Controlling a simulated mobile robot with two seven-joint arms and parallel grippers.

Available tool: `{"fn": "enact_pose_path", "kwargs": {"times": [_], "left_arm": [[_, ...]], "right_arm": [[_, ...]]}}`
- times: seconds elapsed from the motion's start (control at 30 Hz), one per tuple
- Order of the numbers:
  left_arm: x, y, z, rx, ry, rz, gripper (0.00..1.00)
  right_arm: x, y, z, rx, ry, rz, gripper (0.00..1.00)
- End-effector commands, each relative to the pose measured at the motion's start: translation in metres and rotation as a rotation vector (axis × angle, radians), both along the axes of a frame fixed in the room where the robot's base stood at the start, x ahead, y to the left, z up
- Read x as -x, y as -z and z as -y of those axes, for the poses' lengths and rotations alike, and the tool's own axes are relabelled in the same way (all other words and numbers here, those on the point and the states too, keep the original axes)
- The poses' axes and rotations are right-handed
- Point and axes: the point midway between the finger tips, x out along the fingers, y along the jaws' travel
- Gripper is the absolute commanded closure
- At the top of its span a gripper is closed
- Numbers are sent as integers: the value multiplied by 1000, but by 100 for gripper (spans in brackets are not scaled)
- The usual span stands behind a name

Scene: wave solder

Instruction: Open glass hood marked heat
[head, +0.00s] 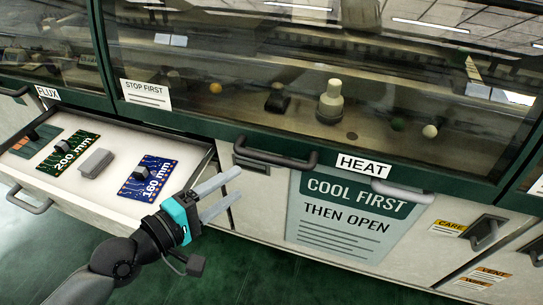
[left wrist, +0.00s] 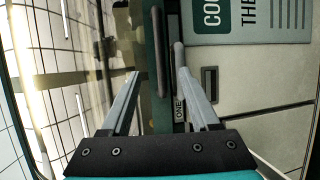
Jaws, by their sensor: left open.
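The glass hood (head: 390,70) marked HEAT is a wide dark pane in a green frame, and it is down. Its HEAT label (head: 363,165) sits on the lower rail between a dark bar handle (head: 275,160) and a paler bar handle (head: 403,193). My left gripper (head: 237,185) is open and empty, below and left of the dark handle, apart from it in the head view. In the left wrist view the dark handle (left wrist: 160,50) appears beyond and between the fingertips (left wrist: 159,73). My right gripper is not in view.
An open drawer (head: 170,130) with circuit boards lies left of my gripper. A FLUX hood is at the far left. A COOL FIRST, THEN OPEN sign (head: 345,215) hangs below the HEAT label. Cabinet handles marked CARE and VENT WIPE are at the right. Green floor is clear in front.

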Motion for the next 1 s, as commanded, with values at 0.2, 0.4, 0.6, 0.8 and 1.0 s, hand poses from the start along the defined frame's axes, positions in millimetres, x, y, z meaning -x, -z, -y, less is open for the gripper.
{"fn": "enact_pose_path", "kwargs": {"times": [0.2, 0.4, 0.6, 0.8, 1.0], "left_arm": [[-27, 6, 23, 3, -2, 3, 38], [-54, 13, 46, 3, -1, 2, 38], [-77, 19, 67, -1, 0, 2, 38], [-90, 23, 77, -2, -1, 1, 38], [-93, 23, 80, -3, 0, 1, 38]], "right_arm": [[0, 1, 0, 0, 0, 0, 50], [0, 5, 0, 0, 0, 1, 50], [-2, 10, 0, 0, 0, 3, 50], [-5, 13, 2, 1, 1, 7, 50], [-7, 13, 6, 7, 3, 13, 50]]}}
